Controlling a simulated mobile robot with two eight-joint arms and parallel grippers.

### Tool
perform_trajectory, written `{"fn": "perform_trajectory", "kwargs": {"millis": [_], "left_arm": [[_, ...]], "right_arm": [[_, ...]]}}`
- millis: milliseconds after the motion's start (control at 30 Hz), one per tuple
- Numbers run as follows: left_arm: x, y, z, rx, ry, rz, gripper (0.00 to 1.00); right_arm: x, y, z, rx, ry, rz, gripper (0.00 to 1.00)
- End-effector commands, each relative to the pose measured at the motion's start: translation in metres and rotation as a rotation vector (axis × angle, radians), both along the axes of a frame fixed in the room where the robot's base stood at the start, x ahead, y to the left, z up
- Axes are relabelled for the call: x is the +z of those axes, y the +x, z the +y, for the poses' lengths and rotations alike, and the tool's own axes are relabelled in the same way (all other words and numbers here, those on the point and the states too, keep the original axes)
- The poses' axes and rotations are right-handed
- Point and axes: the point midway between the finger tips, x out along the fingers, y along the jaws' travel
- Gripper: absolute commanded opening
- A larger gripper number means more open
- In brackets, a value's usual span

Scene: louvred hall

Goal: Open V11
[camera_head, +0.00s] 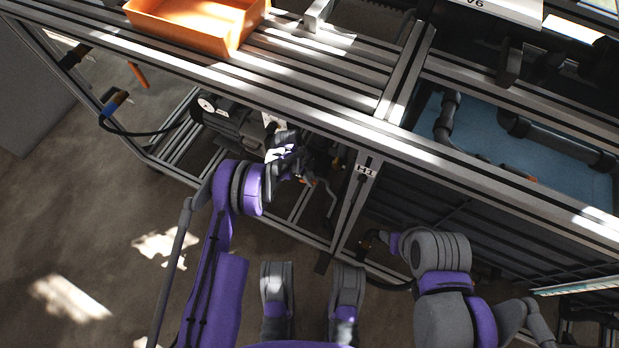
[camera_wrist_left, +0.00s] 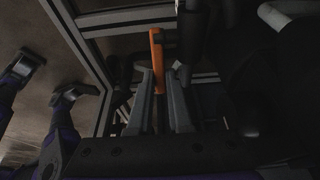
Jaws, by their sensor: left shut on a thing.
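An orange valve handle (camera_wrist_left: 156,58) stands upright in the left wrist view, its lower part between the two grey fingers of my left gripper (camera_wrist_left: 160,85). The fingers are shut on it. In the head view my left gripper (camera_head: 300,168) reaches under the front rail of the frame, among dark pipes, and the handle is mostly hidden. I cannot read a V11 label in either view. My right arm is bent low at the right in the head view. Its gripper (camera_head: 372,240) is small and dark there, and its jaws cannot be made out.
The metal frame's front rail (camera_head: 330,135) runs above my left gripper, with an upright post labelled H1 (camera_head: 366,170) to its right. A orange bin (camera_head: 190,32) stands on the slatted top. A dark pump-like unit (camera_head: 228,122) sits left of the gripper. Open floor lies left.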

Motion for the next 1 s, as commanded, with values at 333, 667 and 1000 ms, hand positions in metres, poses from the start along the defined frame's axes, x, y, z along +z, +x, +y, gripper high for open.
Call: {"fn": "perform_trajectory", "kwargs": {"millis": [333, 667, 1000], "left_arm": [[-0.014, -0.006, -0.013, -0.005, 0.327, -0.136, 0.00], [-0.018, -0.006, -0.013, -0.001, 0.413, -0.173, 0.00], [-0.017, -0.006, -0.013, -0.001, 0.412, -0.171, 0.47]], "right_arm": [[0.000, 0.000, 0.000, 0.000, 0.000, 0.000, 0.53], [-0.001, 0.000, 0.000, 0.000, 0.000, 0.000, 0.53], [-0.001, 0.000, 0.000, 0.000, 0.000, 0.000, 0.53]]}}
